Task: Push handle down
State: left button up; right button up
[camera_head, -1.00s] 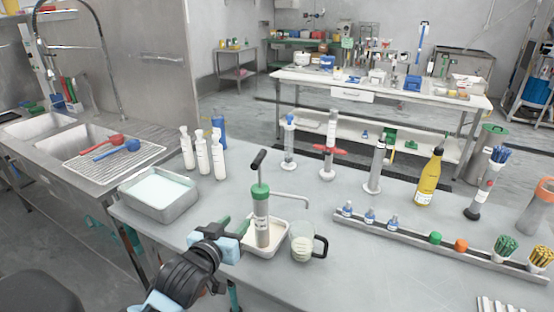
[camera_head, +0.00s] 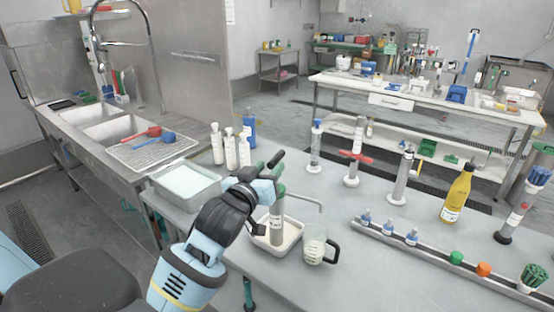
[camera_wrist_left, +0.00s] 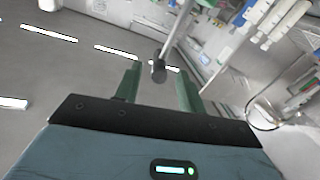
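The pump (camera_head: 278,224) has a grey upright cylinder and stands in a white tray (camera_head: 292,239). Its black handle (camera_head: 276,158) is at the top, above the cylinder. My left gripper (camera_head: 276,176) is at the top of the pump, beside the handle, and hides part of the pump's upper end. In the left wrist view, its two green fingers (camera_wrist_left: 158,86) stand apart. A dark rounded end, apparently the handle (camera_wrist_left: 158,70), shows between them; contact cannot be told. My right gripper is not in view.
A grey basin (camera_head: 186,184) and white bottles (camera_head: 231,150) stand to the left and behind. A rack (camera_head: 420,253) with small bottles lies right.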

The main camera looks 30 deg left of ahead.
aim_at(277, 159)
pick_arm(q)
jog(key=shift+w+a, duration=0.2)
jog(key=shift+w, duration=1.2)
jog(key=shift+w+a, duration=0.15)
jog(key=shift+w, duration=1.2)
grip_shut()
